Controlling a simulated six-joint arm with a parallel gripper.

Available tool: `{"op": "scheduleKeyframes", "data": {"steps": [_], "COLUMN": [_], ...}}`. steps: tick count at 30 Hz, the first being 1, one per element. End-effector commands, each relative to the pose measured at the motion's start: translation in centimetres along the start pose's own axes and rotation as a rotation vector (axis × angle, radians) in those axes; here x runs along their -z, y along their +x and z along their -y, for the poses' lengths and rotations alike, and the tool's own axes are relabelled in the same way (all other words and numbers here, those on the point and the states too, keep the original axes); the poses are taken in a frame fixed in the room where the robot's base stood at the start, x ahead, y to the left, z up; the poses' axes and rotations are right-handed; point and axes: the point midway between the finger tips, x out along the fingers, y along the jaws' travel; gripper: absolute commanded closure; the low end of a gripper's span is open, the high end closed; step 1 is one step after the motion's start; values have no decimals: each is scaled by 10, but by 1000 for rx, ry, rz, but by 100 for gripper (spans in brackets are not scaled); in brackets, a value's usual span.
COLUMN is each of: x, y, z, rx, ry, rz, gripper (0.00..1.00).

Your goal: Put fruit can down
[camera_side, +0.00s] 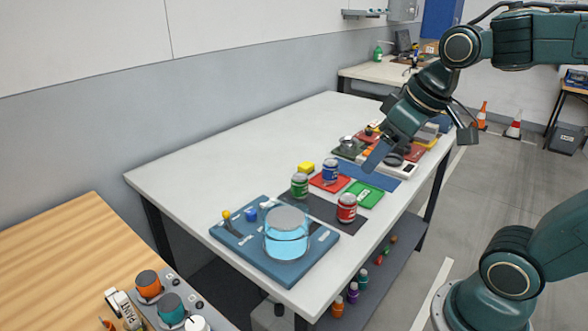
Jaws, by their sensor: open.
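Three small cans stand upright on the white table (215,150): a green-labelled can (299,186), a blue-labelled can (330,172) and a red-labelled can (346,208). The labels are too small to tell which is the fruit can. The blue can is on a red mat (318,182); the green and red cans are on or beside a dark mat (322,211).
A blue board with a clear cylinder (287,246) is at the near end. Several items crowd the table under my gripper. The table's left side is clear.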

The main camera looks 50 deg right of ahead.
Motion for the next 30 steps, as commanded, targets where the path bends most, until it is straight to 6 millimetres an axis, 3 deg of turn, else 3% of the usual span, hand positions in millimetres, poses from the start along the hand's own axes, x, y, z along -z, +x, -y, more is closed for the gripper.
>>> {"op": "scheduleKeyframes", "data": {"steps": [3,10,30], "x": [-26,-58,-65], "y": [-9,-14,-14], "z": [11,20,22], "rx": [4,11,12], "ry": [12,38,46], "rz": [-18,-33,-35], "gripper": [32,32,32]}}
